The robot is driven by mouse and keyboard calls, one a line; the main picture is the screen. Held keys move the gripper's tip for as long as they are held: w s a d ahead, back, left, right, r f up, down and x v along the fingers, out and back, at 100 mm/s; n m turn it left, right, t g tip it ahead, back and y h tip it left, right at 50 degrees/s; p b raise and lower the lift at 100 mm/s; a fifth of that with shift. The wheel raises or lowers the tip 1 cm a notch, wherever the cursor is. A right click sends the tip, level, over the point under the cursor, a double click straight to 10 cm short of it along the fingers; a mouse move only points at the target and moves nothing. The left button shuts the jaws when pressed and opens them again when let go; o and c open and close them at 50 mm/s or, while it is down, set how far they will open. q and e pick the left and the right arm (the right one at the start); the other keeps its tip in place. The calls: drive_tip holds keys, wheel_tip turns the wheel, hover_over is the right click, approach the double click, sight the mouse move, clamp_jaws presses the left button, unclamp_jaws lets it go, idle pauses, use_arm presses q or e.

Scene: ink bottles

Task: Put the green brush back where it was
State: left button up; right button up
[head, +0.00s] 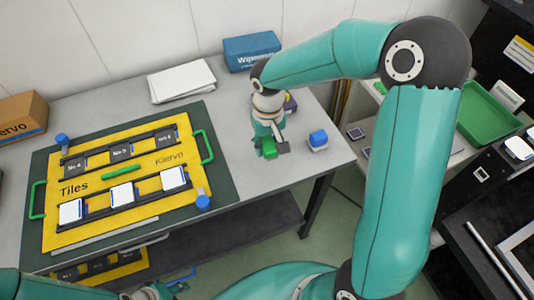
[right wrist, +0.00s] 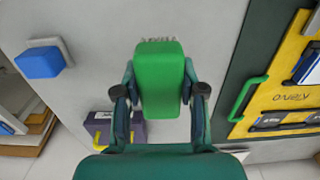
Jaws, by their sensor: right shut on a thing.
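My right gripper (head: 270,138) is shut on the green brush (head: 268,149), at the right part of the grey table. In the right wrist view the green brush (right wrist: 160,72) sits between the two fingers (right wrist: 160,92), with pale bristles showing past its far end. I cannot tell whether it touches the table. A blue block on a pale base (head: 318,140) stands just right of the gripper; it also shows in the right wrist view (right wrist: 40,62). At the bottom left, parts of my left arm show, but its fingers are not clear.
A yellow tile board (head: 120,196) lies on a dark green mat (head: 222,180) left of the gripper. A purple box (right wrist: 128,132) stands close to the gripper. A blue box (head: 250,52) and white paper (head: 182,82) are at the back. The table's right edge is near.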

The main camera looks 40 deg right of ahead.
sight(267, 142)
drive_tip(key=shift+f, duration=2.5)
drive_tip(key=shift+f, duration=0.2)
drive_tip(key=o, duration=1.2)
drive_tip(key=shift+r, duration=0.1)
wheel_tip(267, 142, up, 12)
drive_tip(key=shift+r, duration=0.1)
